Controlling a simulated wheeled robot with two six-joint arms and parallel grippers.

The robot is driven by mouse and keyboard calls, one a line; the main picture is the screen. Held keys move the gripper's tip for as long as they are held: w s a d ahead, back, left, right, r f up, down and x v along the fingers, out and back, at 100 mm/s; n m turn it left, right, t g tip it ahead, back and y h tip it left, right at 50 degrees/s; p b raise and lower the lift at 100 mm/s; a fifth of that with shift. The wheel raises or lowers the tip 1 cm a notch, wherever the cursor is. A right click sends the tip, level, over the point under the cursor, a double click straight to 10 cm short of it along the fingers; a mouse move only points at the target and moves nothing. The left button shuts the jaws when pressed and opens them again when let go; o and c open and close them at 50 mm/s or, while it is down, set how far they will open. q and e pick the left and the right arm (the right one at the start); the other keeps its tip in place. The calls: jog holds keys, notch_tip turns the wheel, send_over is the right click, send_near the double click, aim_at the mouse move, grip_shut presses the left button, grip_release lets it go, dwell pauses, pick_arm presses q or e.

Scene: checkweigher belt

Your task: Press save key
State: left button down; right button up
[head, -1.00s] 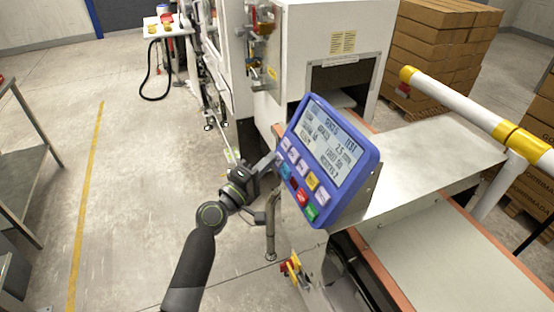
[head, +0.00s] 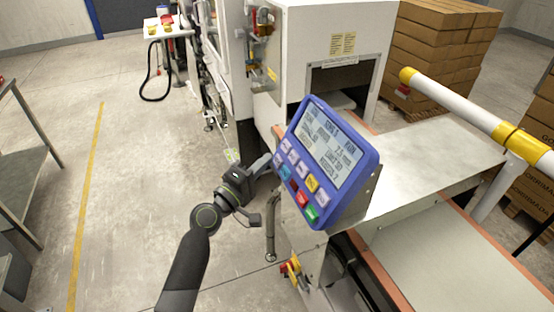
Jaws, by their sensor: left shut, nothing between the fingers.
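The blue control panel (head: 358,190) stands tilted beside the belt, with a lit text screen (head: 330,146) and two slanting rows of keys. The rows hold several pale keys, a yellow key (head: 312,183), a red key (head: 303,199) and a green key (head: 312,213). The key labels are too small to read, so I cannot tell which is the save key. My left gripper (head: 266,161) is shut and empty, its tips at the panel's left edge near the upper-left keys. They look slightly apart from the keys. My right gripper is not in view.
The white machine housing (head: 300,35) stands behind the panel. A metal plate (head: 430,150) and the belt (head: 440,255) lie to the right, beside a white and yellow rail (head: 455,105). Stacked cartons (head: 435,55) stand behind. The floor at left is open.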

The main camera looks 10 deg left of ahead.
pick_arm(q)
jog(key=shift+s+a+r+p, duration=0.25)
jog(key=shift+s+a+r, duration=0.2)
jog(key=shift+a, duration=0.15)
jog(key=shift+s+a+r+p, duration=0.3)
jog(key=shift+s+a, duration=0.1)
jog(key=shift+a, duration=0.25)
jog(key=shift+s+a+r+p, duration=0.25)
jog(key=shift+s+a+r, duration=0.2)
jog(key=shift+a, duration=0.15)
jog(key=s+a+r, duration=0.1)
jog(key=s+a, duration=0.1)
jog(key=a, duration=0.1)
jog(key=s+a+r+p, duration=0.1)
jog(key=shift+a+r, duration=0.25)
jog(key=shift+r, duration=0.05)
jog(key=shift+f, duration=0.1)
